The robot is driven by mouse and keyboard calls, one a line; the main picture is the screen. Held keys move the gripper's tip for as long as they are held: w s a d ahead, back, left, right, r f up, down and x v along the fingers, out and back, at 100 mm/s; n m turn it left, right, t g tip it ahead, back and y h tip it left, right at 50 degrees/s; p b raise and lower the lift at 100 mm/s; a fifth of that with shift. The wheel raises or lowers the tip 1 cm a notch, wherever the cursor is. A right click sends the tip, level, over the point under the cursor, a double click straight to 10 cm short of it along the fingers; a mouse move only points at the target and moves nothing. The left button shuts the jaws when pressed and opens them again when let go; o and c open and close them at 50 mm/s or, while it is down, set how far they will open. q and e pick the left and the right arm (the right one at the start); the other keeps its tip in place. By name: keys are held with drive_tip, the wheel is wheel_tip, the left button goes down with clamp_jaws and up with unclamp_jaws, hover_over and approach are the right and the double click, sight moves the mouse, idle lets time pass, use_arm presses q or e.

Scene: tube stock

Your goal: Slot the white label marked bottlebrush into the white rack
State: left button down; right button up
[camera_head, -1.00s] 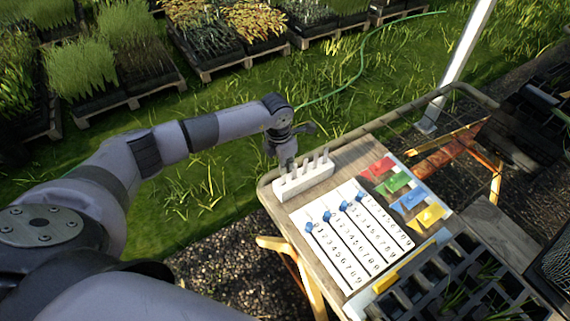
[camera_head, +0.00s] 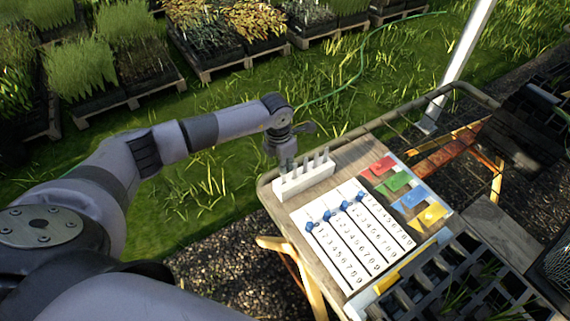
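The white rack (camera_head: 304,182) stands at the far left corner of the wooden table, with several thin grey-white upright pieces in a row along its top. My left gripper (camera_head: 286,158) points down at the left end of the rack, at or just above its top. Its fingers are small and dark here, so I cannot tell whether they are open or shut, or whether a label is between them. No marking reading bottlebrush can be made out on any piece. My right gripper is not in view.
A white board (camera_head: 352,238) with numbered columns and blue sliders lies in front of the rack. Red, green, blue and yellow cards (camera_head: 397,181) lie to its right. A dark cell tray (camera_head: 445,285) fills the near right. A raised rail (camera_head: 385,118) borders the table's far side.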

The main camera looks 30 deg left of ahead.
sight(285, 179)
use_arm(q)
drive_tip(key=shift+f+b, duration=2.1)
drive_tip(key=shift+f, duration=0.55)
drive_tip(key=shift+f+b, duration=0.3)
drive_tip(key=shift+b, duration=0.05)
drive_tip(key=c, duration=1.7)
unclamp_jaws()
drive_tip(key=shift+r, duration=0.1)
drive_tip(key=shift+r, duration=0.1)
drive_tip(key=r, duration=0.4)
drive_tip(key=s+r, duration=0.1)
drive_tip(key=r, duration=0.6)
drive_tip(key=shift+s+a+r, duration=0.15)
drive_tip(key=shift+a+r, duration=0.2)
